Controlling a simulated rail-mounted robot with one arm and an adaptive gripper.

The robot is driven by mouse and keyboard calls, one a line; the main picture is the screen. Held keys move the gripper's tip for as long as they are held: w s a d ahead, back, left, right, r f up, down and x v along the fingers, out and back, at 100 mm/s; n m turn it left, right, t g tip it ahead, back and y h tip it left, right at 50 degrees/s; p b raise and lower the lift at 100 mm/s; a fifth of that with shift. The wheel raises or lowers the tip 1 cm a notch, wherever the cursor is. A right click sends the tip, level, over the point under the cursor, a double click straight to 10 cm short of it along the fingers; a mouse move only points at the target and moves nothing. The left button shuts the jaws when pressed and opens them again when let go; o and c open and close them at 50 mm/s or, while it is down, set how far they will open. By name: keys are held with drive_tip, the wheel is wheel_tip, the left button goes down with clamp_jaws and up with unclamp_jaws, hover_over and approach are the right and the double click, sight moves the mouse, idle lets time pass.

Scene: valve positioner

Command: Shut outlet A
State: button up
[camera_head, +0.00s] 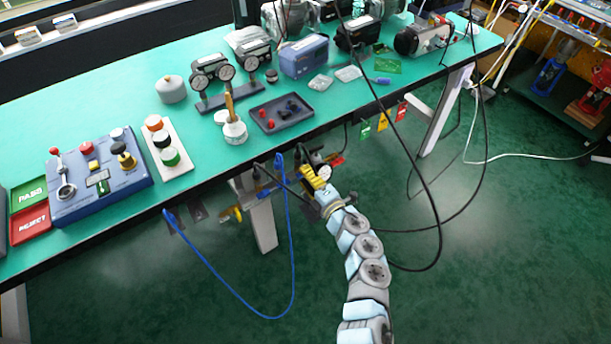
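My arm reaches up from the bottom of the head view to the front edge of the green bench. My gripper (324,194) is small at its end, close to a yellow part (314,176) below the bench edge. I cannot tell whether the gripper touches that part, or whether its fingers are open or shut. Valve hardware with a round gauge (323,172) hangs under the edge here. Another yellow part (236,213) shows further left on it. No label for outlet A is readable, and I cannot tell which outlet is A or how its handle is turned.
A blue hose (291,250) loops below the bench, left of my arm. Black cables (433,215) hang at the right, near the arm. The bench (110,110) carries a blue control box (98,178), gauges and a black tray (282,112). The floor is largely clear.

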drive_tip(key=shift+s, duration=0.1)
drive_tip(key=v, duration=1.1)
drive_tip(key=shift+s+d, duration=0.25)
drive_tip(key=shift+s, duration=0.05)
idle(0.3)
